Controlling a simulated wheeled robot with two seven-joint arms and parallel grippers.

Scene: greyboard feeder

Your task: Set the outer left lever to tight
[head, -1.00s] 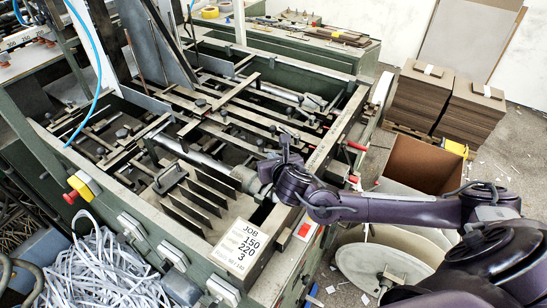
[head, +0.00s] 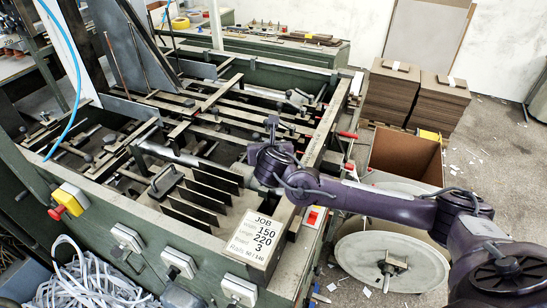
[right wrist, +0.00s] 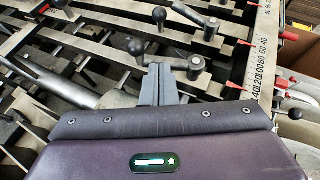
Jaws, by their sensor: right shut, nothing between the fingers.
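My right gripper (head: 271,124) is over the greyboard feeder (head: 325,125), near its right side. In the right wrist view its fingers (right wrist: 158,84) are shut and empty. A grey clamp lever with a black ball knob (right wrist: 196,66) lies just right of and beyond the fingertips; I cannot tell whether they touch. I cannot tell which is the outer left lever, nor whether any is tight. My left gripper is not in view.
A printed scale (right wrist: 262,50) runs along the feeder's right rail, with red-tipped handles (right wrist: 289,36) beside it. Dark upright plates (head: 205,190) and a JOB card (head: 258,240) are at the front. A cardboard box (head: 405,160) and board stacks (head: 437,98) stand to the right.

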